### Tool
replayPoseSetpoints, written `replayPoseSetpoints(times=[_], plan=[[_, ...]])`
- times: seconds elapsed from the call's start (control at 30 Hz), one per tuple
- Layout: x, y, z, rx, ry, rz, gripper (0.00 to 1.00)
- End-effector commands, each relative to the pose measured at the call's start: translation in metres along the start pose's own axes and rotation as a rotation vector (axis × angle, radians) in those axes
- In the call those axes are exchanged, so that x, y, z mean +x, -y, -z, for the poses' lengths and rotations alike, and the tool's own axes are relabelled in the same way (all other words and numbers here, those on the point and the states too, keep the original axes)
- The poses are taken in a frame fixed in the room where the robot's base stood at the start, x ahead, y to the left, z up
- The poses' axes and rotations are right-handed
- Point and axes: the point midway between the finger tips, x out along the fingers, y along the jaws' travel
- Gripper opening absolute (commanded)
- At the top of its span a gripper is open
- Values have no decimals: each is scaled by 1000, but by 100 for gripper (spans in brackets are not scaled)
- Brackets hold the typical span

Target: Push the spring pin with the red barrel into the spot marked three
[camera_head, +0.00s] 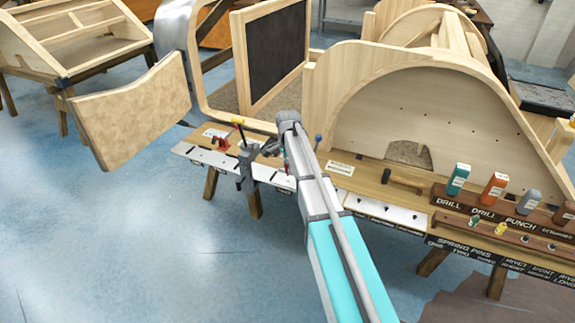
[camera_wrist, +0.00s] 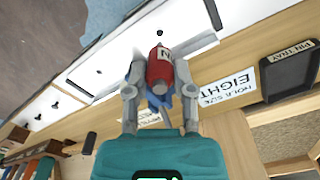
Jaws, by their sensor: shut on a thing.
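In the wrist view, my gripper (camera_wrist: 159,88) is shut on the spring pin with the red barrel (camera_wrist: 159,66), its two grey fingers on either side. The barrel has a pale label on its top. The pin's lower end is hidden. A white plate (camera_wrist: 207,38) with a dark hole lies just beyond the barrel; I cannot tell whether the pin touches it. In the head view, my gripper (camera_head: 281,150) is over the bench's front edge, mostly hidden by my arm. I cannot make out a mark reading three on the plates.
More white plates with holes (camera_head: 385,212) run along the bench front. A rack (camera_head: 515,235) at right holds small coloured pins; coloured tools (camera_head: 493,188) stand behind it. A red clamp (camera_head: 222,145) is left of my gripper. A wooden arch panel (camera_head: 430,120) rises behind.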

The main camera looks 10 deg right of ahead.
Motion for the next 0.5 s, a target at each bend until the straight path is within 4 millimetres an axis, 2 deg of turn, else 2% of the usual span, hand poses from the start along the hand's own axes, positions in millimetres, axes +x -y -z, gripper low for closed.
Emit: replayPoseSetpoints(times=[0.03,0.2,0.5], plan=[[6,0,0,0,0,0,0],[13,0,0,0,0,0,0],[16,0,0,0,0,0,0]])
